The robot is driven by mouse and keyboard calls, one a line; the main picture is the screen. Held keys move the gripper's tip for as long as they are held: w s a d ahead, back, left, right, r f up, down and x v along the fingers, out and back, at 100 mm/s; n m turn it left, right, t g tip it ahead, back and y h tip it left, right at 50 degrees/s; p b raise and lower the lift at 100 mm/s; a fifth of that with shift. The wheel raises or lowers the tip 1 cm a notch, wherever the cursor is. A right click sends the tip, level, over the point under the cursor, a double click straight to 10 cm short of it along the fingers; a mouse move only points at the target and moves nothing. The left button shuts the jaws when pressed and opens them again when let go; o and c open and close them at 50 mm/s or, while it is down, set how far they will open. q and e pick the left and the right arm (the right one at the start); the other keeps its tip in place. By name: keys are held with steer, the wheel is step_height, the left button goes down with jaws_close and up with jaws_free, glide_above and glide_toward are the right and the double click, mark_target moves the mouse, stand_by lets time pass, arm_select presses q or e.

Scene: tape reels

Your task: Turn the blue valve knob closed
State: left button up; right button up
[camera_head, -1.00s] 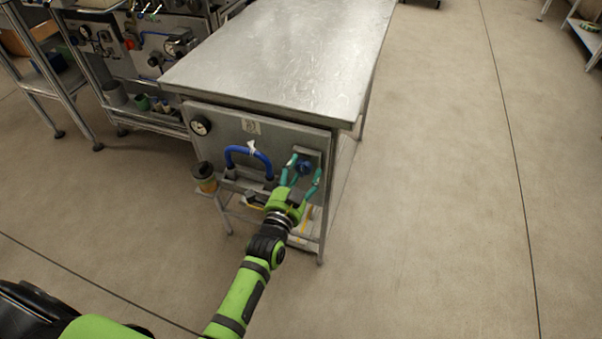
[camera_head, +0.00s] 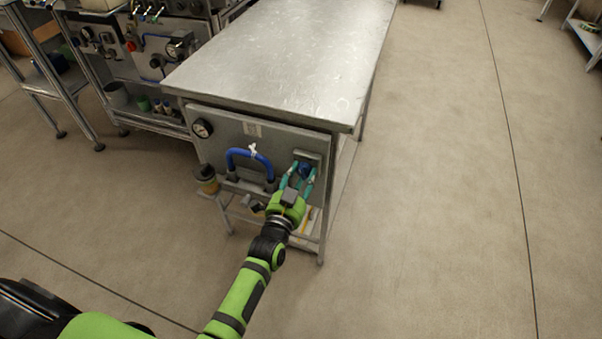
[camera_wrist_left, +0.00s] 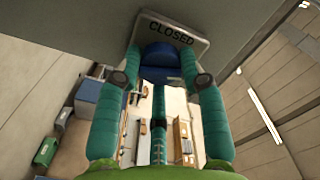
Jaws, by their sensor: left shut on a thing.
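The blue valve knob (camera_head: 304,169) sits on a grey square plate at the right of the panel on the front of the metal table. My left gripper (camera_head: 299,177) is green with teal fingers and is shut on the knob. A plate (camera_wrist_left: 172,32) reading "CLOSED" shows behind the knob. The gripper hides part of the knob in the head view. My right gripper is not in view.
A blue curved hose (camera_head: 249,155) with a white tie is left of the knob, and a round gauge (camera_head: 202,128) is at the panel's upper left. The metal tabletop (camera_head: 285,50) is bare. A small cup (camera_head: 206,178) stands at the panel's lower left. Open floor lies right.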

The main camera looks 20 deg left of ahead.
arm_select(q)
steer(key=n, duration=0.1)
steer(key=n+p, duration=0.1)
steer(key=shift+r+n, duration=0.25)
steer(key=shift+n, duration=0.15)
steer(key=n, duration=0.2)
steer(key=shift+w+n+p, duration=0.1)
steer(key=shift+n+p, duration=0.25)
steer(key=shift+n, duration=0.05)
steer(key=n, duration=0.2)
steer(key=shift+n, duration=0.3)
steer(key=shift+n+p, duration=0.3)
steer(key=shift+n, duration=2.8)
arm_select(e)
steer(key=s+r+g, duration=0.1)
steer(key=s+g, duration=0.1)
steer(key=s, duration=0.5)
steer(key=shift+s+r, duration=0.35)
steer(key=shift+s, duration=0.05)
arm_select(q)
steer(key=shift+a, duration=0.1)
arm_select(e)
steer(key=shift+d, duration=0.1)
